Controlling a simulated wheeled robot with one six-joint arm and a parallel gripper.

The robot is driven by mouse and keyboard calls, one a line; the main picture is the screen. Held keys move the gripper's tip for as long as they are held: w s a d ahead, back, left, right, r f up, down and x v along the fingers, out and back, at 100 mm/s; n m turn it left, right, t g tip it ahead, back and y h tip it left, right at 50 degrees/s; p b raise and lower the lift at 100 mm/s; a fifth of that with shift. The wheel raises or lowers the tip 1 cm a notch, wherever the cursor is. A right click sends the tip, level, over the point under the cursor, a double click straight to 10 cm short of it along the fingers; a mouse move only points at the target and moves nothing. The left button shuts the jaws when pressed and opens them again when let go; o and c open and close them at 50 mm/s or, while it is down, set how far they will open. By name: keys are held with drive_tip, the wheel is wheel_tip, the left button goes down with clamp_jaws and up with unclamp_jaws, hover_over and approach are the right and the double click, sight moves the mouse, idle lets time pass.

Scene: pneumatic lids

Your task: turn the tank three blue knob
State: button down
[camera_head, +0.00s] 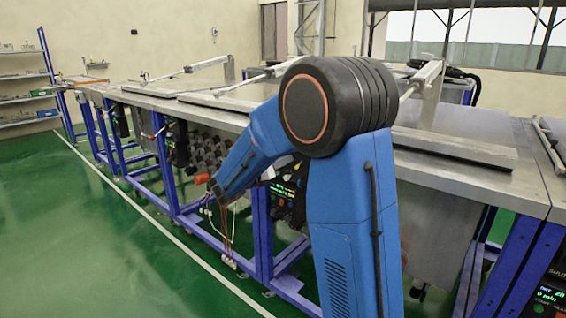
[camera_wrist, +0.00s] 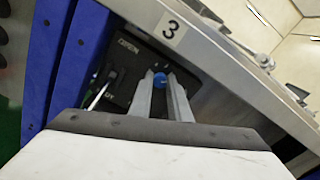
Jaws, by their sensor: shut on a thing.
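The blue knob (camera_wrist: 159,80) shows in the wrist view on a dark control panel (camera_wrist: 122,82), beneath a metal edge with the label "3" (camera_wrist: 170,28). My gripper (camera_wrist: 162,80) reaches to the knob, and its two grey fingers are shut on it, one on each side. Part of the knob is hidden between the fingers. In the head view my blue arm covers much of the bench front, and I cannot make out the knob there.
A long metal-topped bench (camera_head: 470,180) on blue legs runs across the head view, with hinged lids on top. In the wrist view a blue post (camera_wrist: 75,60) stands left of the panel. Open green floor (camera_head: 80,240) lies at the left.

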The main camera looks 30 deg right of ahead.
drive_tip(key=shift+f, duration=0.1)
idle(0.3)
drive_tip(key=c, duration=1.7)
unclamp_jaws()
drive_tip(key=shift+o, duration=0.2)
drive_tip(key=shift+a, duration=0.15)
drive_tip(key=v, duration=1.7)
drive_tip(key=shift+s, duration=0.15)
